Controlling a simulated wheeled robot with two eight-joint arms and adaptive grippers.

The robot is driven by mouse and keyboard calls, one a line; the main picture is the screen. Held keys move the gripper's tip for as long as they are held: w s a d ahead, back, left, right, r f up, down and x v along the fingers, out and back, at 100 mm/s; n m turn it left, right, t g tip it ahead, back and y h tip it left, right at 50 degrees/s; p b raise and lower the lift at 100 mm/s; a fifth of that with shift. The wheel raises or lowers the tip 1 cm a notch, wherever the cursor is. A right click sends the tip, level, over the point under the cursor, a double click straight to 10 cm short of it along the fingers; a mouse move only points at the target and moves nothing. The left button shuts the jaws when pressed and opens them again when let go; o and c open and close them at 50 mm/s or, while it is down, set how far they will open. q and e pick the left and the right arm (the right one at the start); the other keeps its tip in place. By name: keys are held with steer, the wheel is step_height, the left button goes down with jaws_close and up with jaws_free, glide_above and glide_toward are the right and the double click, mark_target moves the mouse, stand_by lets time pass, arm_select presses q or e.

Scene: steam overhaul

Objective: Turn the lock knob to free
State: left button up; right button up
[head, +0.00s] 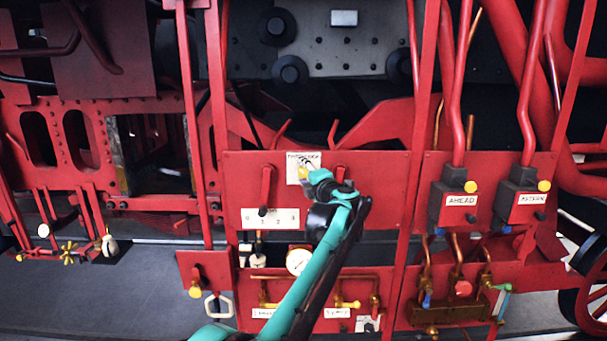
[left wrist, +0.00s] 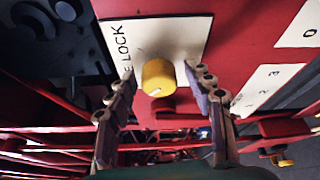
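The lock knob is a round yellow knob (left wrist: 158,77) on a white label plate (left wrist: 185,38), with part of the word "LOCK" readable in the left wrist view. It carries a small pale mark near its lower edge. In the head view, the white plate (head: 296,158) sits high on the red panel, and my gripper partly hides the knob. My left gripper (head: 312,176) is in front of the plate. In the left wrist view, its two fingers (left wrist: 160,72) are spread on either side of the knob, with gaps showing. My right gripper is not in view.
A red lever (head: 267,185) stands left of the plate above a 0–3 number strip (head: 270,218). A round gauge (head: 298,261) is below. Control boxes marked AHEAD (head: 460,201) and, apparently, ASTERN (head: 528,199) are at right. Red pipes and posts surround the panel.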

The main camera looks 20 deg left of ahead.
arm_select(q)
steer(key=shift+d, duration=0.15)
steer(key=v, duration=1.1)
steer(key=shift+s+d, duration=0.2)
steer(key=shift+s, duration=0.15)
